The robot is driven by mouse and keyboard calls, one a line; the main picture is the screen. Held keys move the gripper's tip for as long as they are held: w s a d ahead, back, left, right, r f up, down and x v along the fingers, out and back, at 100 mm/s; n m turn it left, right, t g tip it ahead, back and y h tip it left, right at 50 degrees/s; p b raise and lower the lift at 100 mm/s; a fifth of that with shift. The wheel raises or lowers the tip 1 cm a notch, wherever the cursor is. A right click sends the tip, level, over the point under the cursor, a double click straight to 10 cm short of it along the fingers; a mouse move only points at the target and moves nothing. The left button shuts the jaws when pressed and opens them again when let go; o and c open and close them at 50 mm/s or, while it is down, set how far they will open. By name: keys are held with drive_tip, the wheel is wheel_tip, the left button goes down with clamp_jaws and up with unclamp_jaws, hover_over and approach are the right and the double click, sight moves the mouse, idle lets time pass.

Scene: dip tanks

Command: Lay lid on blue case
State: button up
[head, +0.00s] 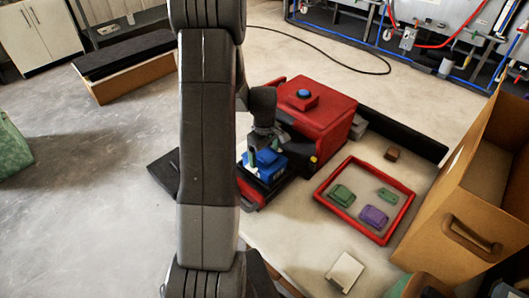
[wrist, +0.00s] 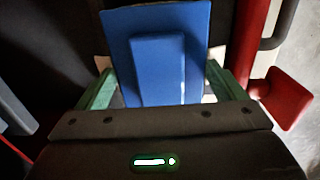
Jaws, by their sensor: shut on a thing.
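A blue lid (wrist: 118,50), a flat plate with a raised block along its middle, fills the gap between my gripper's green fingers in the wrist view. My gripper (wrist: 160,75) is shut on it by its two sides. In the head view my gripper (head: 259,150) points down over the blue piece (head: 266,160) at the front of the red machine. A separate blue case cannot be made out; it may be hidden beneath the lid. I cannot tell whether the lid touches anything below.
The red machine (head: 325,125) carries a blue button (head: 304,93). A red-rimmed tray (head: 326,183) at right holds a green case (head: 342,195), a purple piece (head: 373,216) and a small green piece (head: 388,196). A cardboard box (head: 440,235) stands at far right. A white block (head: 345,271) lies in front.

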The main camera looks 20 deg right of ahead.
idle(0.4)
drive_tip(key=o, duration=0.7)
drive_tip(key=shift+r, duration=0.2)
drive_tip(key=shift+r, duration=0.2)
drive_tip(key=shift+r+p, duration=2.35)
drive_tip(key=shift+r, duration=1.2)
drive_tip(key=shift+f, duration=0.1)
